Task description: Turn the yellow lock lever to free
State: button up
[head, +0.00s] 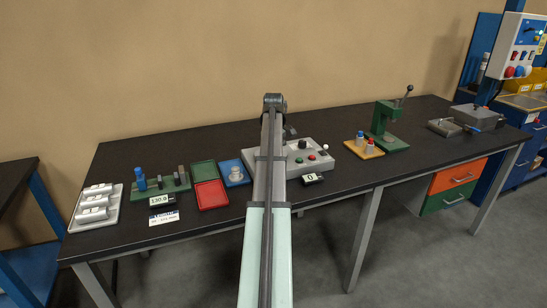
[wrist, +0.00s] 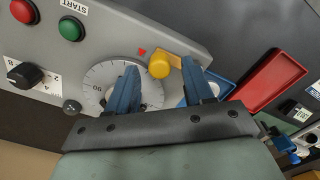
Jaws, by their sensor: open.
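The yellow lock lever (wrist: 185,45) shows in the wrist view on the grey control panel (wrist: 100,20). It is a flat yellow bar running slantwise, with a round yellow knob (wrist: 160,65) beside it, toward me. My gripper (wrist: 159,70) is open, with one blue finger left of the knob and the other right of it. The knob appears in the gap between the fingertips; I cannot tell whether either finger touches it. A small red mark (wrist: 142,51) lies left of the lever. In the head view my arm hides the lever and most of my gripper.
A pale graduated dial (wrist: 98,82) is partly behind the left finger. Red (wrist: 24,11) and green (wrist: 71,28) buttons and a black selector knob (wrist: 25,75) sit left on the panel. Red (head: 210,195) and blue (head: 233,173) trays stand left of the panel on the black bench.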

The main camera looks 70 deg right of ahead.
jog(key=shift+f, duration=0.75)
grip_shut()
